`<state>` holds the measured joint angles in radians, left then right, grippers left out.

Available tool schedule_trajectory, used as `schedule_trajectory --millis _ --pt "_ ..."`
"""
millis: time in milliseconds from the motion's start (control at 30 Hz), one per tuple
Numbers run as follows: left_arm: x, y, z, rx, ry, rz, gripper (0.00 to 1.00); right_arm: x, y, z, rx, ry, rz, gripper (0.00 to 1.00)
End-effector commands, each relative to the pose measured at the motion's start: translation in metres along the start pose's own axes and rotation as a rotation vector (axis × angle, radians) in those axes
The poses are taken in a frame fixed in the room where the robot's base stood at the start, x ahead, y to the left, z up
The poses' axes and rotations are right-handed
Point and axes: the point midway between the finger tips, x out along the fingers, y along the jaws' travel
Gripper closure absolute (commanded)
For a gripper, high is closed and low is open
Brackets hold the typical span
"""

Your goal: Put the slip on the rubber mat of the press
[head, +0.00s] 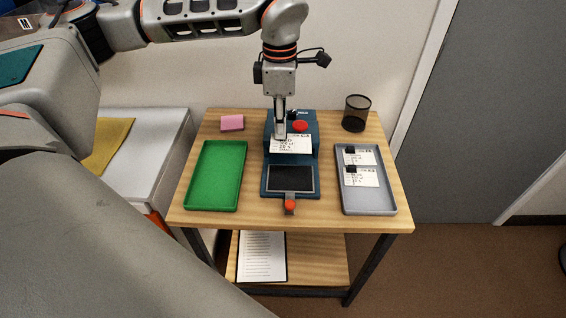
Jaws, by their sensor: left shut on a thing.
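My left gripper (280,133) comes down from above over the back of the blue press (310,190). It is shut on a white printed slip (295,145), which it holds in front of the press's rear block, by the red knob (300,126). The dark rubber mat (290,179) lies bare on the front part of the press, nearer to me than the slip. I cannot tell how high the slip is above the press. My right gripper is not in view.
A green tray (240,177) stands left of the press. A grey tray (384,207) on the right holds more slips with black clips (361,177). A pink block (232,122) and a black mesh cup (356,113) stand at the back. An orange-tipped handle (290,206) sticks out at the press's front.

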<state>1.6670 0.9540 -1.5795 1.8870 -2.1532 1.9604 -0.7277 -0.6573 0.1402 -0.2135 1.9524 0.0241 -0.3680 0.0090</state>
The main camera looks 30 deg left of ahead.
Motion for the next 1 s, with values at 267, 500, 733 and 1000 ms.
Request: schedule_trajectory --millis 267,500,733,1000 --pt "0.064 0.000 0.000 0.000 0.002 -0.002 1.00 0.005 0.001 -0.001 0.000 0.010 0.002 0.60" --pt "0.081 0.000 0.000 0.000 0.000 0.000 1.00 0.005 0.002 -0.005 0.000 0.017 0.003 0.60" --pt "0.110 0.000 0.000 0.001 0.002 -0.002 1.00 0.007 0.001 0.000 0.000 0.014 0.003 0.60" --pt "0.121 0.001 0.000 0.000 -0.001 0.001 1.00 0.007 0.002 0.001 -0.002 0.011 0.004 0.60"
